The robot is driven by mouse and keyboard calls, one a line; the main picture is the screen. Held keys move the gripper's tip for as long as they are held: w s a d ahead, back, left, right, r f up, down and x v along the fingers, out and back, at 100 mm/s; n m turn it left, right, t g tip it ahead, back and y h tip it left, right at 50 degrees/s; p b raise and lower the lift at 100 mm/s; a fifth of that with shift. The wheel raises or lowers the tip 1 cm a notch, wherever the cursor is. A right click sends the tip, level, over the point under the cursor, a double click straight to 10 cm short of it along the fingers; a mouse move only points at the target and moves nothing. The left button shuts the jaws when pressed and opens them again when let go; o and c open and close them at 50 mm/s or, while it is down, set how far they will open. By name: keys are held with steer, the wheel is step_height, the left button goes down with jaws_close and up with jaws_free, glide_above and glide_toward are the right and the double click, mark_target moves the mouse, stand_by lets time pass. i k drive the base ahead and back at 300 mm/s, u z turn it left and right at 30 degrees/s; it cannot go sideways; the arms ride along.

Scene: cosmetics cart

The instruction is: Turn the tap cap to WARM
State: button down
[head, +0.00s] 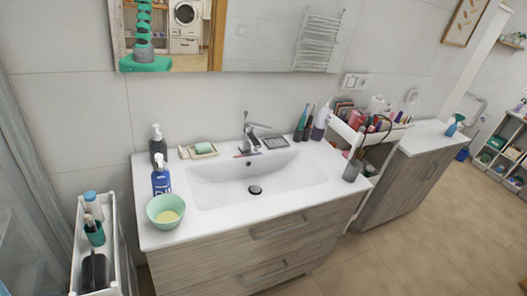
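A small red mark shows at the tap's base on the left. Any WARM lettering is too small to read. The basin looks empty, with a dark drain near its middle. My gripper is not in view.
Dark and blue pump bottles and a green bowl (166,211) stand left of the basin. A soap dish (198,151) is left of the tap. Several tubes stand to its right. A white cart (90,250) is at the left, another rack at the right. Floor is free at right.

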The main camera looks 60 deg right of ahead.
mark_target(246, 127)
steer(key=z, duration=1.4)
steer(key=i, duration=0.95)
steer(key=u, duration=0.05)
steer(key=k, duration=1)
steer(key=u, duration=0.1)
